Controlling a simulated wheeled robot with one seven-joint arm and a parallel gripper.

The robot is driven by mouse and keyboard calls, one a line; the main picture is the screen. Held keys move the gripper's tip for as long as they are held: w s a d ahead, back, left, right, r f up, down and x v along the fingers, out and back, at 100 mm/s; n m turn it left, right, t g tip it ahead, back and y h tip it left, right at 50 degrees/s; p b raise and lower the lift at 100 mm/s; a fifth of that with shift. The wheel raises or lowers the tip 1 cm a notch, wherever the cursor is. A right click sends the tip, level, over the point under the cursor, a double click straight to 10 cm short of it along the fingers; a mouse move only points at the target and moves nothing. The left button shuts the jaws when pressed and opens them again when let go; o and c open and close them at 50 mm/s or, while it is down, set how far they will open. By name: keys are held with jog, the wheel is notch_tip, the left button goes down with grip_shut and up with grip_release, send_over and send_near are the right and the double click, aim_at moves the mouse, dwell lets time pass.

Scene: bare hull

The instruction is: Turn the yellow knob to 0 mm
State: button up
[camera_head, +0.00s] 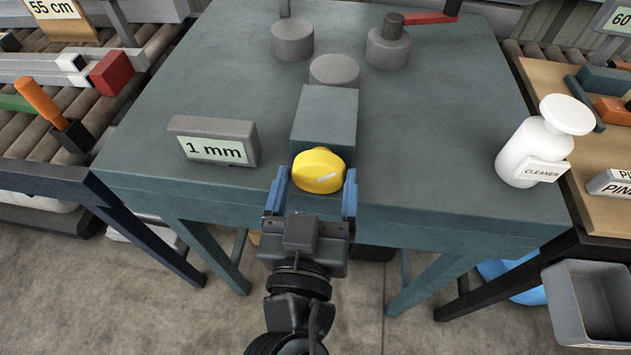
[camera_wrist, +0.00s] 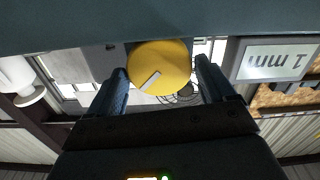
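The yellow knob (camera_head: 318,170) is on the front of a blue-grey block (camera_head: 325,115) at the table's front edge. A pale pointer line on the knob slants up to the right in the head view. In the wrist view the knob (camera_wrist: 160,67) sits between the fingertips, its line slanting. My gripper (camera_head: 312,190) is open, with one blue finger on each side of the knob. A gap shows beside the knob in the wrist view; whether either finger touches it I cannot tell. A grey display (camera_head: 213,141) left of the block reads "1 mm".
The blue-grey table (camera_head: 430,150) has several grey cylinders behind the block, one with a red handle (camera_head: 432,17). A white cleaner bottle (camera_head: 537,145) stands at the right edge. A grey bin (camera_head: 590,300) is at the lower right.

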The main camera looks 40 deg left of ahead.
jog(key=c, duration=0.7)
jog(key=shift+o, duration=0.2)
jog(key=shift+n, duration=2.2)
jog(key=shift+a, duration=0.1)
jog(key=o, duration=1)
jog(key=shift+s, duration=0.1)
jog(key=shift+b+v, duration=1)
jog(key=shift+v, duration=2.85)
